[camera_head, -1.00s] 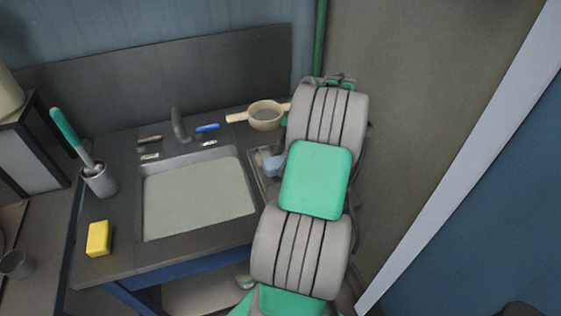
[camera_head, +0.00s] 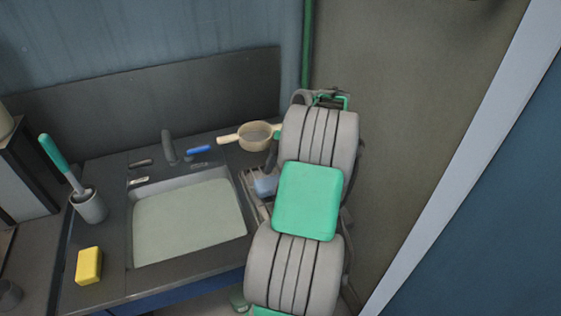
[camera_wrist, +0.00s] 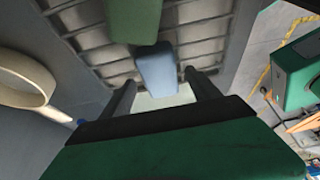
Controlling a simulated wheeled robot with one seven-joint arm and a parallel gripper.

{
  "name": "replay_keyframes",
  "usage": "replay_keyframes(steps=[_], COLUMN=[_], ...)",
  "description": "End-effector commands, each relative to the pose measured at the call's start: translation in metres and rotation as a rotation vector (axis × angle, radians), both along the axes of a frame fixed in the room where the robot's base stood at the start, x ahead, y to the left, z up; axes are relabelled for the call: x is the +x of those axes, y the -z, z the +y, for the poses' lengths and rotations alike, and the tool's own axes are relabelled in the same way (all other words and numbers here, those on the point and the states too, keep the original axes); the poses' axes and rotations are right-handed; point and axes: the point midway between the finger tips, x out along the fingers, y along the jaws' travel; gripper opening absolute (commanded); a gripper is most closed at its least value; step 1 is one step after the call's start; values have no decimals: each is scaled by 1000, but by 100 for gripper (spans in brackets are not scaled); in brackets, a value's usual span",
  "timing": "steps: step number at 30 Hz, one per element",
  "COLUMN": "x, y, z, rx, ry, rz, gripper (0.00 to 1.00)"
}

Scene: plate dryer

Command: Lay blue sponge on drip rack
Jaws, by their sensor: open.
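The blue sponge (camera_head: 265,184) is a pale blue block over the drip rack (camera_head: 251,187), right of the sink in the head view. In the wrist view the sponge (camera_wrist: 157,72) lies against the rack's grey grid (camera_wrist: 202,32), in line with the gap between my fingers. My gripper (camera_wrist: 160,82) is open, with one dark finger on each side of the sponge's near end. I cannot tell whether the fingers touch it. In the head view my arm hides the rack's right part and most of my gripper.
A green block (camera_wrist: 133,18) is beyond the sponge. A beige strainer (camera_head: 255,136) stands behind the rack. The sink (camera_head: 188,220), blue brush (camera_head: 198,150), yellow sponge (camera_head: 89,265) and utensil cup (camera_head: 89,206) are to the left. A wall rises behind the counter.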

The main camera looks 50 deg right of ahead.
Motion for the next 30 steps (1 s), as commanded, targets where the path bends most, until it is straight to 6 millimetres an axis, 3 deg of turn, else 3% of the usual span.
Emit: replay_keyframes(steps=[3, 9, 16, 19, 22, 25, 27, 30], x=[-6, -15, -17, -3, 32, 65, 75, 69], y=[-34, -78, -89, -96, -116, -138, -148, -155], z=[-13, -27, -32, -16, 30, 106, 159, 228], rx=[-4, -1, -1, -4, -13, -27, -39, -54], ry=[2, 0, 1, 27, 113, 264, 382, 547], rz=[-2, 0, 1, 13, 45, 90, 113, 126], gripper=[71, 71, 71, 71, 71, 71, 71, 71])
